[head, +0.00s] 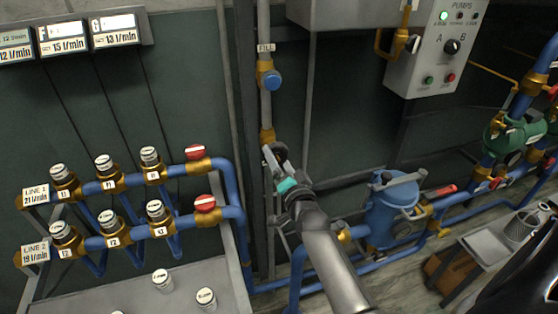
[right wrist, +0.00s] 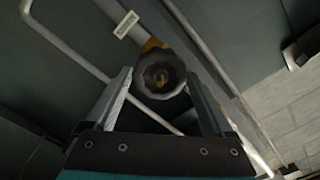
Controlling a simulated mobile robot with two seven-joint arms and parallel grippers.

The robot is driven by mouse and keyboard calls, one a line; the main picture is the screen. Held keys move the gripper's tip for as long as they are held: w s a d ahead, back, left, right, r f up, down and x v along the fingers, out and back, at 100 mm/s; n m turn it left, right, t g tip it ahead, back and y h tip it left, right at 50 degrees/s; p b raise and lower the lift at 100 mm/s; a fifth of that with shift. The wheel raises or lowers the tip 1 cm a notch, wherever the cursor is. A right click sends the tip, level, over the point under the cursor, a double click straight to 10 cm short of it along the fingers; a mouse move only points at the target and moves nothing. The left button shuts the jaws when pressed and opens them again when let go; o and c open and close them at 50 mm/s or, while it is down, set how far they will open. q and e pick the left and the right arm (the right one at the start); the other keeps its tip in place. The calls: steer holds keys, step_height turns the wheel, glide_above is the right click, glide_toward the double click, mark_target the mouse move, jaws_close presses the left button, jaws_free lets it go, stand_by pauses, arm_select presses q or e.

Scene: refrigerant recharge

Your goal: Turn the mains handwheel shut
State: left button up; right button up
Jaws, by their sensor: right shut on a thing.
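In the head view my right gripper (head: 275,161) reaches up to the vertical pipe below the FILL valve and is shut on the handwheel. Only a dark part of the wheel (head: 281,151) shows there, the rest being hidden by the gripper. How far the wheel is turned cannot be told. My left gripper is not in view.
The blue FILL knob (head: 272,80) is above on the same pipe. Two lines of brass valves with red handles (head: 196,153) stand to the left. A blue vessel (head: 391,210) stands to the right of my arm. The pump panel (head: 436,55) is upper right.

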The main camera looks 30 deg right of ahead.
steer(key=m, duration=0.4)
steer(key=shift+r, duration=0.2)
steer(key=m, duration=0.5)
steer(key=o, duration=1.2)
steer(key=shift+o, duration=0.4)
steer(key=shift+s, duration=0.25)
steer(key=p+v, duration=0.2)
steer(key=v, duration=0.4)
steer(key=shift+s+a, duration=0.2)
steer(key=shift+s, duration=0.05)
